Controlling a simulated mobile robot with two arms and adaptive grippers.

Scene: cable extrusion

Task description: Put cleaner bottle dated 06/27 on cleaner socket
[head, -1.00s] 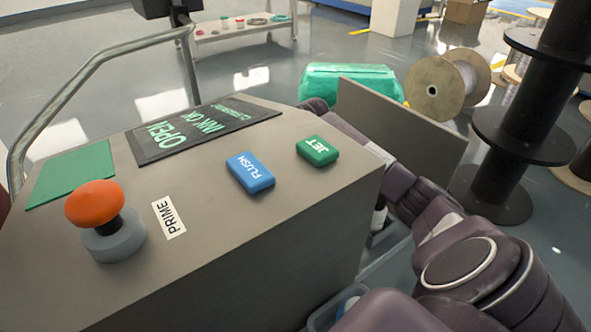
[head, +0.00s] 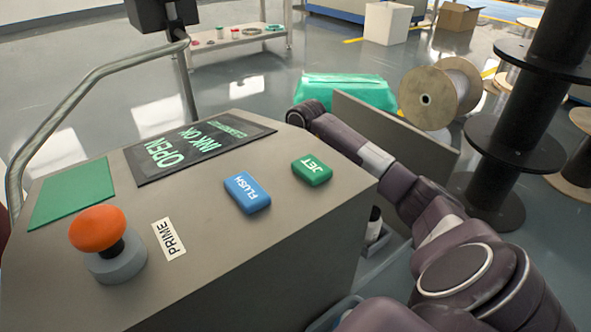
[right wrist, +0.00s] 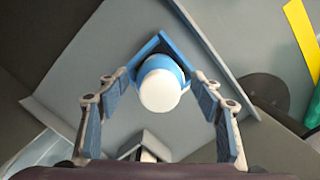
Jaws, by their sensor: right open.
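My right gripper (right wrist: 163,82) is open in the right wrist view, one padded finger on each side of a bottle (right wrist: 160,91). The bottle has a round white cap and a blue body, seen nearly end-on. It stands within or against a blue angular holder (right wrist: 153,45), and the fingers appear clear of it. No date is readable, and I cannot tell whether this holder is the cleaner socket. In the head view my right arm reaches behind the machine console, hiding the gripper. My left gripper is not in view.
The grey console (head: 320,215) carries an orange knob (head: 97,228), a blue FLUSH button (head: 247,193) and a green JET button (head: 312,171). A dark and white container (head: 374,224) sits low beside it. A grey panel (head: 440,160) stands beyond my arm.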

